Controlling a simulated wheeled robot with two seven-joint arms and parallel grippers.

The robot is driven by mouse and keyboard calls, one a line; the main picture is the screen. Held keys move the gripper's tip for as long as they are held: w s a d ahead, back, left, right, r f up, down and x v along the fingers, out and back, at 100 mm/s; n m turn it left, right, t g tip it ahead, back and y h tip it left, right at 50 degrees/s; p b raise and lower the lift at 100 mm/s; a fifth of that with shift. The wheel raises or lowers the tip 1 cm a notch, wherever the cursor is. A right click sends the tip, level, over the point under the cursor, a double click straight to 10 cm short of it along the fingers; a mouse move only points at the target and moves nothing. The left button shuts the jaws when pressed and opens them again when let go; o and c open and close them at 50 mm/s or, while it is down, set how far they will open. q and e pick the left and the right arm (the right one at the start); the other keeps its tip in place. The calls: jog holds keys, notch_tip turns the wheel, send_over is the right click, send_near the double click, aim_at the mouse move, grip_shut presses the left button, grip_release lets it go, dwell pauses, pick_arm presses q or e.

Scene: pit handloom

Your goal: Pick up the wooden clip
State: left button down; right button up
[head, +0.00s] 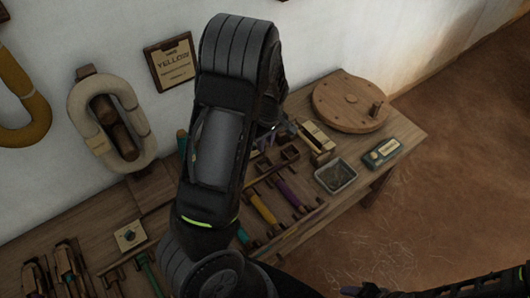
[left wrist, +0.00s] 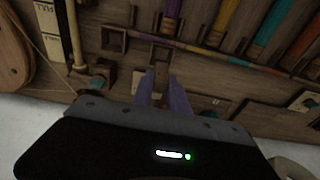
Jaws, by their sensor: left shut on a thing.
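My left gripper (head: 277,130) is over the back of the wooden bench, mostly behind my own arm in the head view. In the left wrist view its two purple-grey fingers (left wrist: 163,92) are close together, shut on a small brown wooden piece, which looks like the wooden clip (left wrist: 161,78). The fingers hide much of the clip, and I cannot tell whether it is clear of the bench. In the head view I cannot make out the clip.
Coloured bobbins (head: 262,207) lie in a rack in front of the gripper. A metal tray (head: 335,176), a green box (head: 382,153) and a round wooden disc (head: 350,102) are to the right. A wall holds a YELLOW sign (head: 172,62) and yarn hanks (head: 135,120).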

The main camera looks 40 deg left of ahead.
pick_arm(q)
jog(key=shift+r, duration=1.2)
